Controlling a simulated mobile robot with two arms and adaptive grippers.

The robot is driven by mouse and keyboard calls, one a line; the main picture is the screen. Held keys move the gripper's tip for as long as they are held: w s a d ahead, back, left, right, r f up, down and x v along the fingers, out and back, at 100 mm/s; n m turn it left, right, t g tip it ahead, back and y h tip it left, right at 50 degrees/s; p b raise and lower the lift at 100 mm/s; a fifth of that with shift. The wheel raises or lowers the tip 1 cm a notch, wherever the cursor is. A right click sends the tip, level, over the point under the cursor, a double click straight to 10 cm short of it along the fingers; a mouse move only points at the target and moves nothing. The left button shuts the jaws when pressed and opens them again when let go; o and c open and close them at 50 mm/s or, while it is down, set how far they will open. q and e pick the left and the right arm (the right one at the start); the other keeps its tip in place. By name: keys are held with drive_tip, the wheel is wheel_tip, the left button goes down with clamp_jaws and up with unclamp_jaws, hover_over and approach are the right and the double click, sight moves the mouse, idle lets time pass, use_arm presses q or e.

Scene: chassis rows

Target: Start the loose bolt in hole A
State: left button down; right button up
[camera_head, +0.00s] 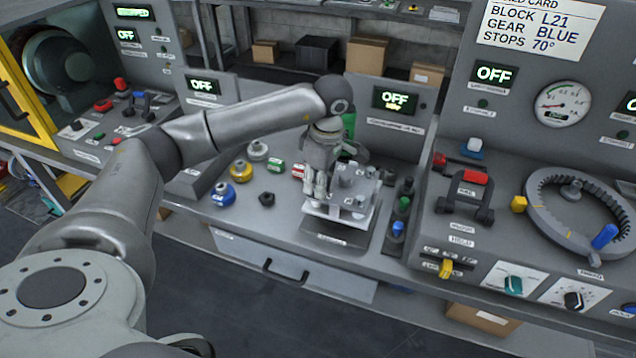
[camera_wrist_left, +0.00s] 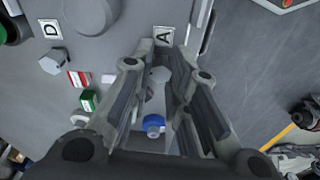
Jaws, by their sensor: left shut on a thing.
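The grey block (camera_head: 345,207) stands on the bench, with a few bolts on its top. My left gripper (camera_head: 314,190) points down at the block's left side. In the left wrist view its two fingers (camera_wrist_left: 164,52) are closed in on a grey hex-headed bolt (camera_wrist_left: 158,75), and the fingertips are beside the label A (camera_wrist_left: 164,36). The bolt's lower end and hole A are hidden, so I cannot tell whether the bolt is in the hole. Another hex bolt (camera_wrist_left: 53,63) sits near the label D (camera_wrist_left: 51,29). My right gripper is not in view.
Left of the block lie a blue-marked part (camera_head: 223,194), a yellow one (camera_head: 241,171) and a black nut (camera_head: 267,198). Close right stand small dark bottles, one with a blue part (camera_head: 397,229). A panel with an OFF display (camera_head: 396,99) stands behind. A drawer handle (camera_head: 284,273) juts out in front.

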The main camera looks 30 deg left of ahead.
use_arm(q)
drive_tip(key=m, duration=0.1)
drive_tip(key=m+b, duration=0.1)
drive_tip(key=shift+f+m, duration=0.2)
drive_tip(key=shift+m, duration=0.1)
drive_tip(key=m+b, duration=0.1)
drive_tip(key=m, duration=0.1)
drive_tip(key=shift+r+m+t, duration=0.15)
drive_tip(key=shift+m+t, duration=0.15)
drive_tip(key=c, duration=1.3)
unclamp_jaws()
